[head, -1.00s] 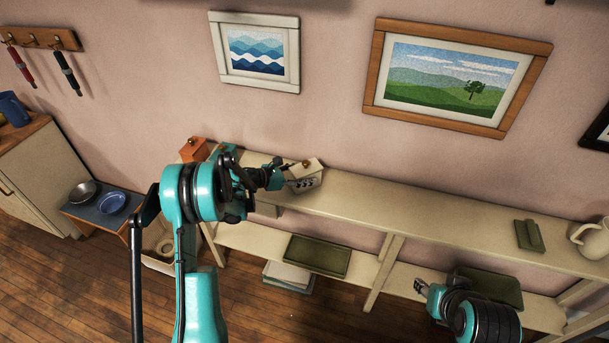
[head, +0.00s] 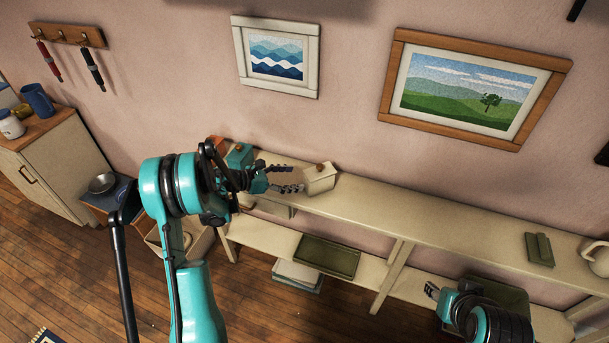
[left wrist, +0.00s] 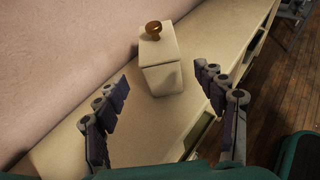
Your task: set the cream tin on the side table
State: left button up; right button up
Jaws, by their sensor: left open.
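The cream tin (head: 321,181), a pale box with a brown knob on its lid, stands upright on the long cream shelf unit's top. It also shows in the left wrist view (left wrist: 163,78), ahead of the fingers. My left gripper (head: 296,180) is open and empty, just left of the tin in the head view; its fingers are spread to either side in the left wrist view. My right gripper (head: 432,292) is low at the right, and its jaws are too small to read.
A teal tin (head: 239,155) and a partly hidden orange-red tin (head: 217,142) stand left of the cream one. The shelf top (head: 430,205) is clear to the right up to a green object (head: 539,249).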

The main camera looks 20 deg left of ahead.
pick_arm(q)
notch_tip(320, 180, up, 32)
jog(key=a+n+t+y, duration=0.1)
jog(key=n+t+y, duration=0.9)
jog(key=n, duration=1.2)
jog(key=s+f+n+g+y, duration=0.45)
jog(key=s+n, duration=0.45)
jog(key=n, duration=0.5)
jog(key=s+d+f+n+g+h, duration=0.2)
jog(key=s+d+f+n+g, duration=0.2)
jog(key=s+f, duration=0.4)
jog(key=s+d+f+n+g+h, duration=0.2)
jog(key=s+d+f+n+g, duration=0.2)
jog(key=s, duration=0.9)
jog(key=d+f+n, duration=0.1)
jog(key=d+f, duration=0.2)
jog(key=f, duration=0.1)
jog(key=shift+d, duration=0.2)
